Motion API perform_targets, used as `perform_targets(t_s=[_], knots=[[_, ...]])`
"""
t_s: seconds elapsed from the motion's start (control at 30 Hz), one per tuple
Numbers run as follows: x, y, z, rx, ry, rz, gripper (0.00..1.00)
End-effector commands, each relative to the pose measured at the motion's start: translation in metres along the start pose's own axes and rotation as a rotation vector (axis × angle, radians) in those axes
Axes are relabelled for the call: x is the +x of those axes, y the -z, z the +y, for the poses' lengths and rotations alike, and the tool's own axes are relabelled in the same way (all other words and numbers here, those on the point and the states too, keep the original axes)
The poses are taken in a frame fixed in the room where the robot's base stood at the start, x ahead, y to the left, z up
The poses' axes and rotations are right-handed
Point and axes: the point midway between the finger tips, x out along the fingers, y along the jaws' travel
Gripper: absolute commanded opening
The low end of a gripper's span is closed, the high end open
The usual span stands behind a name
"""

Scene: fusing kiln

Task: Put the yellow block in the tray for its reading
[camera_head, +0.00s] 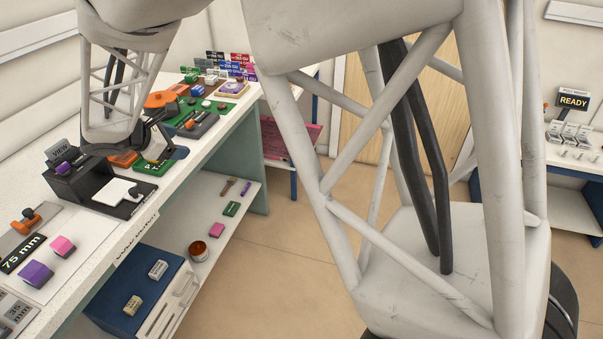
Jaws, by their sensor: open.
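My gripper (163,154) is at the end of my arm, over the bench at left, beside a green sign (152,167) with partly covered lettering. Its jaws are open, with no block seen between them. I cannot pick out a clearly yellow block; the gripper and arm may hide it. A pale tan block (132,305) lies on the blue cabinet, its true colour uncertain. A black device (82,186) with a white plate stands left of the gripper. A "75 mm" sign (21,253) lies at the near left. I cannot tell which tray is meant.
Purple (36,274) and pink (62,245) blocks lie on the near bench. A green mat (215,107) with several items and colored signs (238,62) are farther back. A lower shelf (212,180) holds small items. A "READY" sign (573,101) stands on the right bench.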

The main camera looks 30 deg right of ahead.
Motion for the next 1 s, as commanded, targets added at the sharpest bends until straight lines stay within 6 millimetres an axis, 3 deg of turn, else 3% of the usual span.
perform_targets(t_s=[0.03, 0.1, 0.4, 0.7, 1.0], knots=[[-0.004, -0.021, -0.011, 0.063, 0.021, 0.020, 0.68], [-0.005, -0.040, -0.028, 0.141, 0.058, 0.046, 0.68], [-0.012, -0.105, -0.105, 0.481, 0.217, 0.152, 0.68], [-0.025, -0.149, -0.185, 0.824, 0.374, 0.248, 0.68], [-0.043, -0.173, -0.263, 1.169, 0.530, 0.337, 0.68]])
